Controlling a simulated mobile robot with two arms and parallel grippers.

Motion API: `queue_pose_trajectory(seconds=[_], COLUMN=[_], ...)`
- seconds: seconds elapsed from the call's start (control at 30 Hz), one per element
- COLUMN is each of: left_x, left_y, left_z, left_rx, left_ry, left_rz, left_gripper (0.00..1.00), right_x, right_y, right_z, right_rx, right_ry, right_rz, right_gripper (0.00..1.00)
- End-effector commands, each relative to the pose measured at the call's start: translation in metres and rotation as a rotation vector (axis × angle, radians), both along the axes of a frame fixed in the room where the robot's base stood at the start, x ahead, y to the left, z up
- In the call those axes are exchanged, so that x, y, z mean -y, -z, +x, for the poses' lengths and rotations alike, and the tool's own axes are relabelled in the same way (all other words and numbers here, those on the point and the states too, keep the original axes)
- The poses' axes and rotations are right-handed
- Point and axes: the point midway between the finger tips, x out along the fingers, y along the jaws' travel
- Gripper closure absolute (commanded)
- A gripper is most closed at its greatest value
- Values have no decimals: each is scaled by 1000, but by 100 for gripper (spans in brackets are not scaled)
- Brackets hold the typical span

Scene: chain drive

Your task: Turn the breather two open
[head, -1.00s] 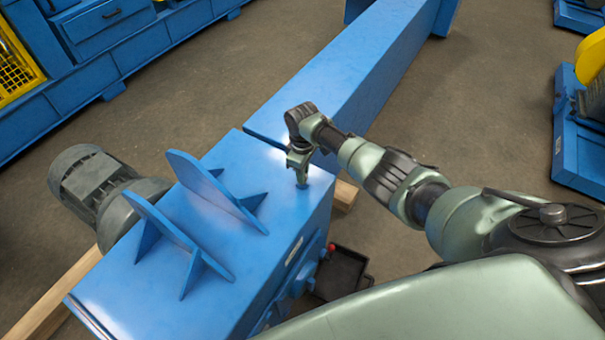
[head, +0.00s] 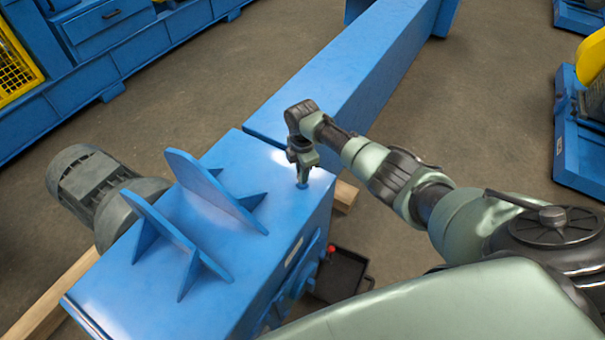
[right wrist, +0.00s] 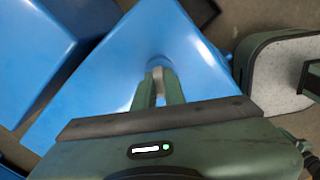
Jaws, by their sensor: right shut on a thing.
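The breather is a small fitting (head: 302,186) on top of the blue housing (head: 255,165), near its right edge. My right gripper (head: 303,180) points down over it and is shut on it. In the right wrist view the two green fingers of my right gripper (right wrist: 159,90) close around the pale breather (right wrist: 158,75), which stands on the blue top. The fingers hide most of it, so I cannot tell how far it is turned. My left gripper is not in view.
Two blue upright fins (head: 215,192) stand on the housing left of the gripper. A grey motor (head: 95,185) is at its left side. A long blue beam (head: 350,85) runs away behind. A black tray (head: 340,275) and a red knob (head: 331,248) are at the right side.

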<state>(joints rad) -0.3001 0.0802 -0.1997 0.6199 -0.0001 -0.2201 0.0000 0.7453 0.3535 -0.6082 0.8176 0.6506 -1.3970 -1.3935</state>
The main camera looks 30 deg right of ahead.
Motion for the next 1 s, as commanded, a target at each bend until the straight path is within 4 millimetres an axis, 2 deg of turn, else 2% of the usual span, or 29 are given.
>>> queue_pose_trajectory(seconds=[0.4, 1.0], left_x=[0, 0], left_y=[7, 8], left_z=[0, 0], left_rx=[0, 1], left_ry=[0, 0], left_rz=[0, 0], left_gripper=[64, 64], right_x=[-1, -1], right_y=[3, 4], right_z=[-2, -3], right_rx=[-6, -8], right_ry=[-268, -340], right_rz=[0, -1], right_gripper=[100, 100])
